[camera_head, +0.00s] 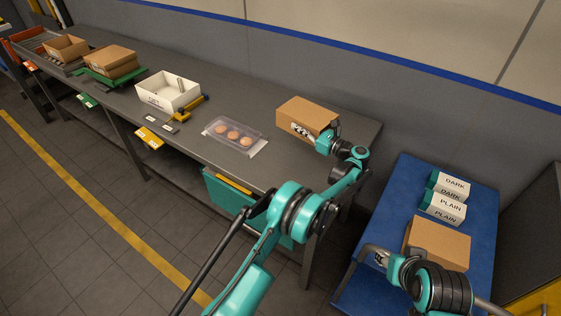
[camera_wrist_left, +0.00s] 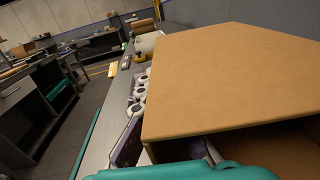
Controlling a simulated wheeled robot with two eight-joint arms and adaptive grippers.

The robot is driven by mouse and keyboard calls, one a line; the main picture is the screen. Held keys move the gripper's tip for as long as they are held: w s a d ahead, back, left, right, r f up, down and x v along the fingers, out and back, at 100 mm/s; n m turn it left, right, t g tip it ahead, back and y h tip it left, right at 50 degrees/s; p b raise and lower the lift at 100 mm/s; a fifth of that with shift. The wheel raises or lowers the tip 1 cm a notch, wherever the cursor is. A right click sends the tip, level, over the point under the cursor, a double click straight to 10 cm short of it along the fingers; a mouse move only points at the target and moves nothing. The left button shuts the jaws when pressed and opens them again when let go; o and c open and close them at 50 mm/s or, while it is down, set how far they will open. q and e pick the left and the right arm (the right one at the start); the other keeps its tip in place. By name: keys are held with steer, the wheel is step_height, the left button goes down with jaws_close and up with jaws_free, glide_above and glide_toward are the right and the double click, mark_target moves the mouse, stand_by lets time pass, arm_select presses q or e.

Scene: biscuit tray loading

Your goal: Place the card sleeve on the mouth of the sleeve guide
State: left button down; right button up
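I see no part clearly marked as the sleeve guide. Teal-and-white boxes printed DARK (camera_head: 453,184) and PLAIN (camera_head: 446,206), possibly card sleeves, lie on the blue table at right. My left gripper (camera_head: 302,129) is at the near right side of a brown carton (camera_head: 304,113) on the grey bench. In the left wrist view this brown carton (camera_wrist_left: 225,75) fills the right, its open end facing me and hiding much of my fingers. My right gripper (camera_head: 378,258) is beside the left side of another brown carton (camera_head: 442,245). Whether either gripper holds anything is unclear.
A clear tray of three biscuits (camera_head: 218,127) sits left of the left gripper. Further left are a white labelled bin (camera_head: 160,98), a yellow-and-black tool (camera_head: 183,112) and a carton on a green stand (camera_head: 110,60). Bare bench (camera_head: 262,160) lies before the left carton.

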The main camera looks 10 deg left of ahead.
arm_select(q)
steer(key=s+a+f+g+b, duration=0.1)
steer(key=s+a+f+b, duration=0.1)
steer(key=s+a+f, duration=0.1)
steer(key=s+a+f+n+g+y+b, duration=0.1)
steer(key=s+a+f, duration=0.3)
steer(key=s, duration=0.1)
steer(key=shift+a+f+b, duration=0.25)
steer(key=shift+a+b, duration=0.15)
step_height(320, 180, down, 4)
steer(key=shift+f+b, duration=0.15)
steer(key=shift+b, duration=0.8)
steer(key=c, duration=2.2)
jaws_free()
steer(key=o, duration=0.5)
